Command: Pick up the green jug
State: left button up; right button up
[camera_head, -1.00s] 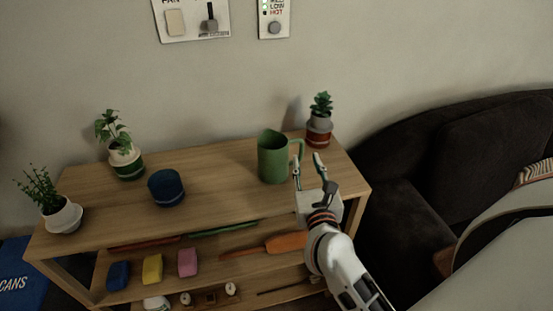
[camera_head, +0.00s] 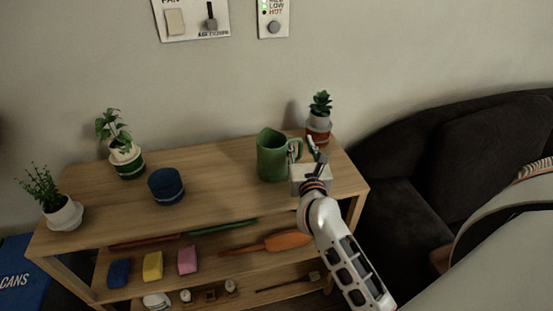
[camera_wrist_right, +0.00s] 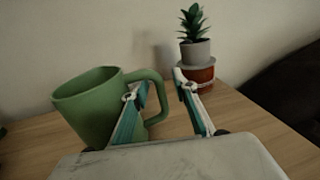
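The green jug (camera_head: 271,157) stands upright on the shelf top, with its handle on the right side. My right gripper (camera_head: 304,146) is open just right of the jug. In the right wrist view, the jug (camera_wrist_right: 92,108) is at the left, and the gripper's fingers (camera_wrist_right: 158,90) are spread. The left finger overlaps the jug's handle and the right finger is to the right of it, with the handle's outer edge near the gap. I cannot tell whether a finger touches the handle. My left gripper is not in view.
A succulent in a grey and red pot (camera_head: 318,122) stands close behind the gripper; it also shows in the wrist view (camera_wrist_right: 197,58). A blue pot (camera_head: 166,187) and two plants stand left on the wooden shelf (camera_head: 220,172). A dark sofa (camera_head: 420,170) is at the right.

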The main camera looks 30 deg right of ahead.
grip_shut()
jog(key=shift+r, duration=0.1)
jog(key=shift+r, duration=0.1)
